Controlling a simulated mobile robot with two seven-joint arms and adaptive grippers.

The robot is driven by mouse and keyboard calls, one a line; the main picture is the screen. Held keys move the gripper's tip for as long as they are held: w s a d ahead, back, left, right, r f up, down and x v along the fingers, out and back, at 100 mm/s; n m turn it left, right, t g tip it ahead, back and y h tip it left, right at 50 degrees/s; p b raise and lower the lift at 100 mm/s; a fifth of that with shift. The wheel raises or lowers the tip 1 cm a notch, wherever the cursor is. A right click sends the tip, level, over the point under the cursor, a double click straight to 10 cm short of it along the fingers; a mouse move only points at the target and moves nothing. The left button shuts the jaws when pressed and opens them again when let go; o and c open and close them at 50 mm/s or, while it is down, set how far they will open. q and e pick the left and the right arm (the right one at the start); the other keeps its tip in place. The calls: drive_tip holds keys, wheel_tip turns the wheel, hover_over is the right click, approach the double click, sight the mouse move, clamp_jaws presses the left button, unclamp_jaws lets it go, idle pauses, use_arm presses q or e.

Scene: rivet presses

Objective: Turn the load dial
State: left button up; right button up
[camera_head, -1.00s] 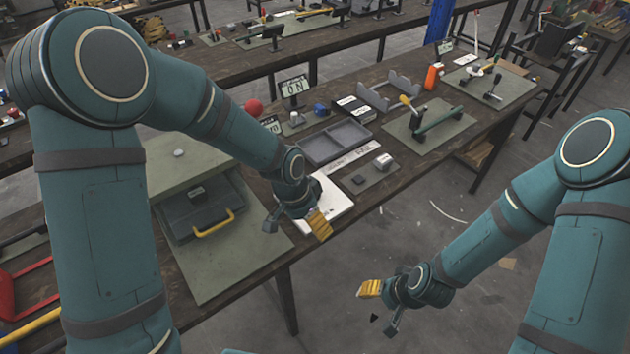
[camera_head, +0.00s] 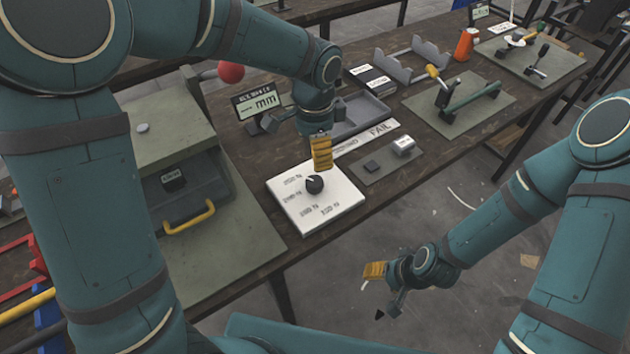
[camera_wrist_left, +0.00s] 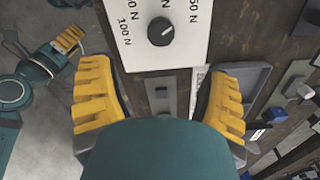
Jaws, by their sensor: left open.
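The load dial is a small black round knob (camera_head: 314,184) on a white plate (camera_head: 329,218) printed with several load values in N. The knob also shows near the top of the left wrist view (camera_wrist_left: 161,31), with a light pointer mark and "100 N" readable to its left. My left gripper (camera_head: 316,150) is open and empty, just above and behind the knob in the head view, apart from it. Its two yellow fingers stand wide apart in the left wrist view (camera_wrist_left: 160,100). My right gripper (camera_head: 380,288) is open and empty, off the bench's front edge.
A small display (camera_head: 258,106) reading mm and a grey tray (camera_head: 362,113) stand behind the plate. A grey box with a yellow handle (camera_head: 188,218) and a red ball (camera_head: 231,71) are to the left. A small grey board (camera_head: 388,166) lies to the right.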

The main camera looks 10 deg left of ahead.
sight(315, 181)
use_arm(q)
wheel_tip(315, 181, down, 12)
drive_tip(key=b, duration=0.2)
drive_tip(key=shift+w+r+b, duration=0.1)
drive_tip(key=shift+r+b, duration=0.05)
drive_tip(key=shift+b, duration=0.15)
drive_tip(key=c, duration=1.3)
drive_tip(key=shift+o, duration=0.2)
